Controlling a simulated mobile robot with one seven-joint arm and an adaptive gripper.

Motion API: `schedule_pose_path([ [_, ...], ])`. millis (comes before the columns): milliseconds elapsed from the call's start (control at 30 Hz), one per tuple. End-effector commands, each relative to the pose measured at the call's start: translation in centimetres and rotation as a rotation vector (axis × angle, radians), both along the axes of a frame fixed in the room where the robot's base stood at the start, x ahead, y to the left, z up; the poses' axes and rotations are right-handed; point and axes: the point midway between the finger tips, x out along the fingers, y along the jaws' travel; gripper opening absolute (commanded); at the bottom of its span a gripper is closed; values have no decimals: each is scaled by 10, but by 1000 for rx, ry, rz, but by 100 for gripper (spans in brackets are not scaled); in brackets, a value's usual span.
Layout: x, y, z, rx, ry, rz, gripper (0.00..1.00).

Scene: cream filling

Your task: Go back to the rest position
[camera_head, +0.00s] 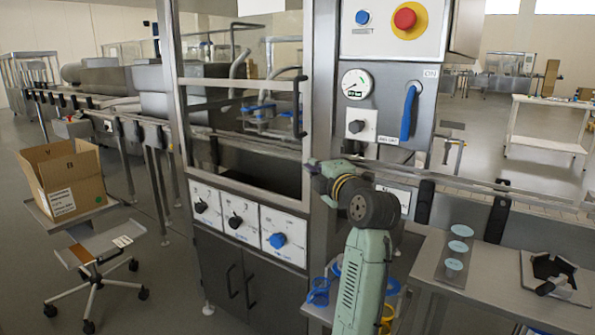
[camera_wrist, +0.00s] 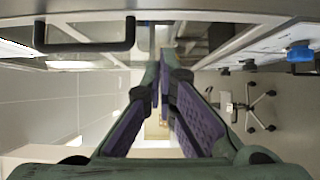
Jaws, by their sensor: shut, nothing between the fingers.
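My gripper (camera_wrist: 164,62) shows in the wrist view as two green fingers with purple pads, drawn together at the tips with nothing held between them. In the head view my green arm rises from the bottom centre, bends at a dark joint and reaches toward the machine's front. There my gripper (camera_head: 318,168) is small, beside the right frame post of the steel filling machine (camera_head: 241,188). The tips' exact distance from the post cannot be told.
A blue knob (camera_head: 277,240) and a blue lever handle (camera_head: 409,112) stick out from the machine. A steel table (camera_head: 492,270) stands at the right. A cardboard box (camera_head: 66,180) and a wheeled stool (camera_head: 100,250) stand at the left, with open floor around.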

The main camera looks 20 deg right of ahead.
Motion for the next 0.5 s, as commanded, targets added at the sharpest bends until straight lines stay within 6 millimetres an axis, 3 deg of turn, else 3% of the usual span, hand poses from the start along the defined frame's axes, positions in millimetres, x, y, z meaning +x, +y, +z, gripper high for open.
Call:
schedule_pose_path([
  [233, -21, -24, 1, -1, -3, -1, 0],
  [500, -20, -21, 3, 3, -7, 6, 0],
])
